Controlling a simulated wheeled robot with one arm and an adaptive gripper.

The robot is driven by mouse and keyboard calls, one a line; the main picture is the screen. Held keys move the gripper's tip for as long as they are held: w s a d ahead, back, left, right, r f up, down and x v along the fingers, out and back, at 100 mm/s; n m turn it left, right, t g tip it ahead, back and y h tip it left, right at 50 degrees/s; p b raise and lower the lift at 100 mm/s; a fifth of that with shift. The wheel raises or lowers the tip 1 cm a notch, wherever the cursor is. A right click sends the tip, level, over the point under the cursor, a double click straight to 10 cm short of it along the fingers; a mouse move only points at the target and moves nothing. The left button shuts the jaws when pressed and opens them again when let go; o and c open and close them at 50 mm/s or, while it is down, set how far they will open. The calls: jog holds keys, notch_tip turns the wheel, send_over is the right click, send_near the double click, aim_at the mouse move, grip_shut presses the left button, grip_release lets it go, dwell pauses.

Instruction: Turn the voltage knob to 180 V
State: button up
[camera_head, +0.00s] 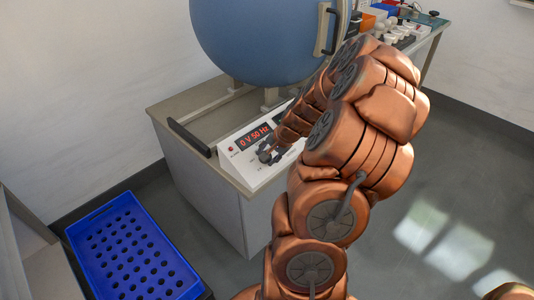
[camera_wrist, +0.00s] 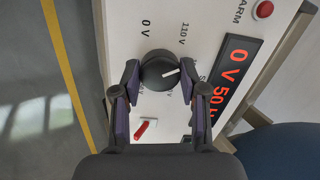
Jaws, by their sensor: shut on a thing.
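The voltage knob (camera_wrist: 160,68) is round and black with a white pointer line, on the white sloped control panel (camera_head: 250,180). The pointer faces right in the wrist view. Printed marks "0 V" and "110 V" show above the knob; other labels are partly hidden by the fingers. My gripper (camera_wrist: 160,80) is shut on the knob, with one finger on each side. In the head view my gripper (camera_head: 270,152) is at the panel's front, and my arm covers the panel's right part. The red display (camera_head: 253,137) reads 0 V 50 Hz.
A red switch (camera_wrist: 143,130) sits below the knob in the wrist view, close to the left finger. A red alarm lamp (camera_wrist: 263,9) is at top right. A large blue chamber (camera_head: 260,40) stands behind the panel. A blue tray with holes (camera_head: 95,222) is at lower left.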

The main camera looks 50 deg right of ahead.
jog(key=m+p, duration=0.2)
jog(key=m, duration=0.1)
jog(key=shift+r, duration=0.15)
jog(key=shift+m+p, duration=0.75)
jog(key=shift+m, duration=0.65)
jog(key=shift+f, duration=0.2)
jog(key=o, duration=1.1)
jog(key=shift+o, duration=0.2)
jog(key=v, duration=1.2)
jog(key=shift+s+a, duration=0.15)
jog(key=shift+s, duration=0.05)
jog(key=shift+f, duration=0.1)
